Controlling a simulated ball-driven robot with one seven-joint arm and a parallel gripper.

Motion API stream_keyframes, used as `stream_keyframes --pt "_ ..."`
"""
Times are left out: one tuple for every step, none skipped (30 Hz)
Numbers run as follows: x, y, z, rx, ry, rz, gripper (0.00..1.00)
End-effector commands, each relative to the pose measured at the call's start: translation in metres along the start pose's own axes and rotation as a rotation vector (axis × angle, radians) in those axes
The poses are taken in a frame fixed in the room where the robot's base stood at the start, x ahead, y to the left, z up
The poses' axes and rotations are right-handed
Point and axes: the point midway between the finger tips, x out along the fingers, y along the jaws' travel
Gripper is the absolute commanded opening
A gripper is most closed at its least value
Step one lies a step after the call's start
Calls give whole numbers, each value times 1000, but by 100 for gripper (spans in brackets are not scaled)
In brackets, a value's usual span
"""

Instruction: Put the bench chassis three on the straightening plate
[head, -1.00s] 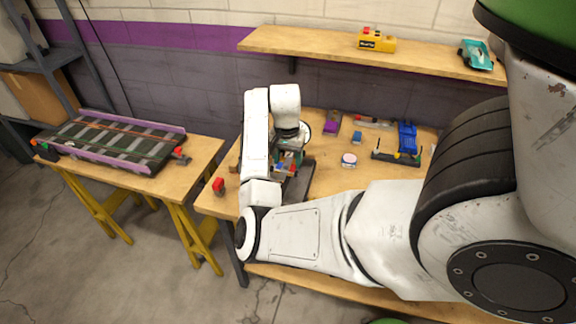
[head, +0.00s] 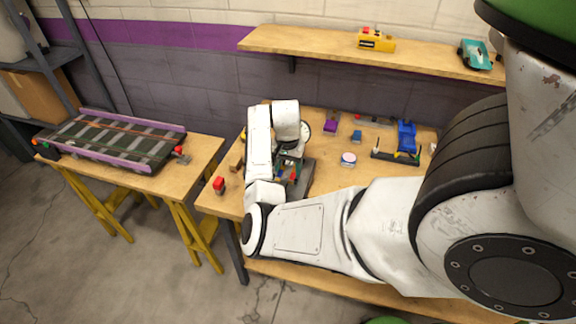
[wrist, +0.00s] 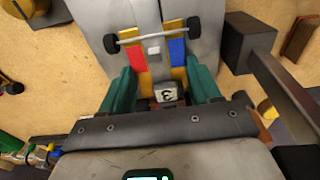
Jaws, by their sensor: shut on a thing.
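The bench chassis three (wrist: 157,50) has an orange-yellow body with red and blue panels, a pale axle with black wheels and a tag reading 3. My gripper (wrist: 163,88) is shut on it, with a teal finger on each side. In the head view my gripper (head: 291,155) is low over the workbench, and part of the chassis shows under it. The grey straightening plate (wrist: 205,25) lies directly under the chassis; it also shows in the head view (head: 300,186). I cannot tell whether the chassis touches the plate.
A dark block with a bar (wrist: 248,42) stands right of the plate in the wrist view. A round tin (head: 348,159) and a blue car on a stand (head: 406,138) are to the right.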

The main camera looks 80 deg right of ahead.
Motion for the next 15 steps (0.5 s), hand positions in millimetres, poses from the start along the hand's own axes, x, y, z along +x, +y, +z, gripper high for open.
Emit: stream_keyframes --pt "2 0 0 0 0 0 30" --pt "3 0 0 0 0 0 30" --pt "4 0 0 0 0 0 30" --pt "5 0 0 0 0 0 30" --pt "6 0 0 0 0 0 30" --pt "7 0 1 0 -1 0 30" --pt "7 0 1 0 -1 0 30" --pt "7 0 1 0 -1 0 30" --pt "7 0 1 0 -2 0 30" --pt "8 0 1 -1 -2 0 65" --pt "8 0 1 -1 -3 0 68" --pt "8 0 2 -1 -3 0 72" --pt "8 0 2 -1 -4 1 73" --pt "9 1 2 -2 -4 1 73" --pt "9 1 2 -2 -5 2 73"
